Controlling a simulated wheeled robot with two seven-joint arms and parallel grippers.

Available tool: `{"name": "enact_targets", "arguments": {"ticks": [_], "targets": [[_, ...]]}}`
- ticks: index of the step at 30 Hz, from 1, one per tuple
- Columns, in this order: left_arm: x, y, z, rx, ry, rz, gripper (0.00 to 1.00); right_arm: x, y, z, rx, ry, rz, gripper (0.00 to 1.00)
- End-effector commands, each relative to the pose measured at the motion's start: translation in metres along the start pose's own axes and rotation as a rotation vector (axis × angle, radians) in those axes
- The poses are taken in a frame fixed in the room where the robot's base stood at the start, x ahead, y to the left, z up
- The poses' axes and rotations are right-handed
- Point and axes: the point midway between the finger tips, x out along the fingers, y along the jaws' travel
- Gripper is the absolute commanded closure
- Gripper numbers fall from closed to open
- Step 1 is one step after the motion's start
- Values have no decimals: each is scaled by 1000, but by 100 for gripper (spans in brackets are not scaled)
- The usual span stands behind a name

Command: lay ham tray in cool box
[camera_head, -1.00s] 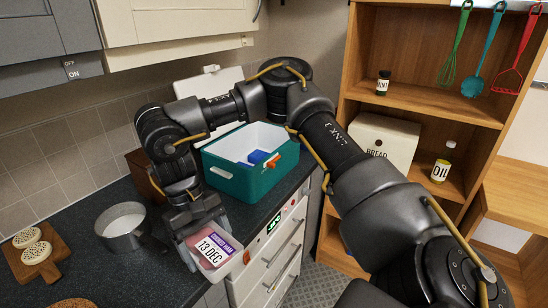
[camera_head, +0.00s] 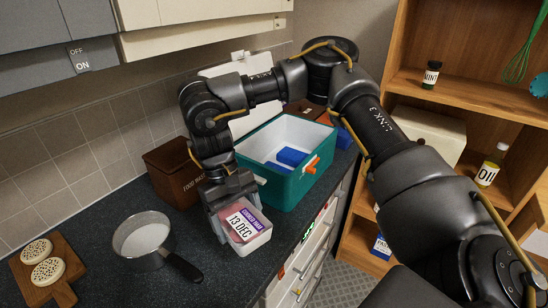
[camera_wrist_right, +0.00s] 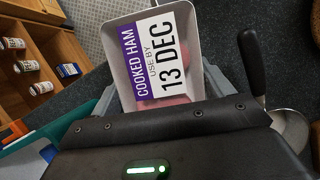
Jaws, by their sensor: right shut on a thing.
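The ham tray (camera_head: 244,226) is a clear-white tray with pink ham and a purple and white label reading "COOKED HAM, USE BY 13 DEC". My right gripper (camera_head: 230,200) is shut on it at the front edge of the dark counter; the tray also fills the middle of the right wrist view (camera_wrist_right: 158,58). The cool box (camera_head: 284,186) is teal with a white inside, stands open just behind and right of the gripper, and holds blue blocks (camera_head: 291,157). Its white lid (camera_head: 236,95) appears to lean at the wall behind. My left gripper is not in view.
A brown food-waste bin (camera_head: 172,172) is behind. A wooden board (camera_head: 50,270) with round biscuits lies far left. Wooden shelves (camera_head: 420,95) rise at the right.

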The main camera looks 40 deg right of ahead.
Motion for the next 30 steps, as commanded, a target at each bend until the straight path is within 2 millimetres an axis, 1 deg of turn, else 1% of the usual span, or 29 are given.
{"name": "enact_targets", "arguments": {"ticks": [1, 5, 8, 10, 14, 15, 18, 20, 24, 27, 30], "targets": [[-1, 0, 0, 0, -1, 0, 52, -1, 1, 0, -2, 1, 1, 55], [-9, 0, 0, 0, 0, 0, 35, -10, 12, -2, -35, 2, 16, 55], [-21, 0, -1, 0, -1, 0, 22, -23, 33, -6, -97, 4, 44, 55], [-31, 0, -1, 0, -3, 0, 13, -35, 54, -10, -161, 4, 72, 55], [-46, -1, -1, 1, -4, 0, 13, -54, 97, -16, -323, 2, 141, 55], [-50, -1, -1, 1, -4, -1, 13, -59, 110, -18, -384, 3, 167, 55], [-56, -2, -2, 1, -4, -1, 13, -67, 137, -22, -562, 1, 239, 55], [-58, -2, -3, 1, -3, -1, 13, -70, 152, -25, -685, 1, 290, 55], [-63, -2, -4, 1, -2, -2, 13, -77, 183, -32, -998, 1, 416, 55], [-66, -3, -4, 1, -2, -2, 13, -82, 201, -36, -1213, 4, 504, 55], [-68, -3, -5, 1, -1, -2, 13, -87, 216, -40, -1392, 4, 578, 55]]}}
